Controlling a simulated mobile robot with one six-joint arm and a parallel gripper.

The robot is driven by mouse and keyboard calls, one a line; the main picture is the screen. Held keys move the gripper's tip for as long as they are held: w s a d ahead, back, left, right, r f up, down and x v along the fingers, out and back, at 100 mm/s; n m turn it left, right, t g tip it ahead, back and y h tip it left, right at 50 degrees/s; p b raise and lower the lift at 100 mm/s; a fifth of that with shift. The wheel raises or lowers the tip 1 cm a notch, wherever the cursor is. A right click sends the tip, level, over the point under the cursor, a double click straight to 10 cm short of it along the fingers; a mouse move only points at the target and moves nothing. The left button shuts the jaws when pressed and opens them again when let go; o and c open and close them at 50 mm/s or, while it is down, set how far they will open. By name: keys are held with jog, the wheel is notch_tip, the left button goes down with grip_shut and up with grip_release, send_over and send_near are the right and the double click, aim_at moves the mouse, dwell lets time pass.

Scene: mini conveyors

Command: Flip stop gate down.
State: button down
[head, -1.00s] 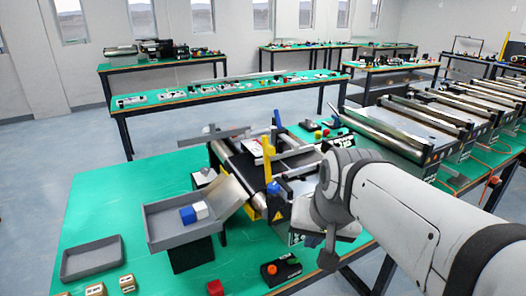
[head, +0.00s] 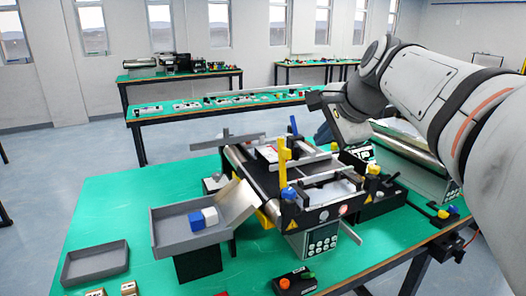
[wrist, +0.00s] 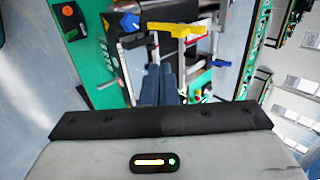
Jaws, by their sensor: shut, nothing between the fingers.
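A small conveyor (head: 262,178) stands on the green table. A yellow bar (head: 283,162) with a blue foot rises upright at its near side. A blue post (head: 293,126) stands on its far side. I cannot tell for certain which of these belongs to the stop gate. My gripper (head: 324,133) is shut and empty, above the far right of the conveyor, apart from the yellow bar. In the wrist view the shut fingers (wrist: 158,72) point toward the conveyor, with a yellow part (wrist: 180,30) and a blue part (wrist: 215,63) beyond them.
An empty grey tray (head: 95,262) lies farther left. A control box with buttons (head: 295,281) is in front. Another conveyor (head: 415,160) stands right.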

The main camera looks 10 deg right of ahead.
send_near(290, 158)
notch_tip(290, 158, down, 4)
jog(key=w, duration=0.1)
jog(key=w+a+p, duration=0.1)
jog(key=w, duration=0.1)
jog(key=shift+w+a+f, duration=0.25)
jog(key=shift+w, duration=0.1)
jog(key=shift+p, duration=0.35)
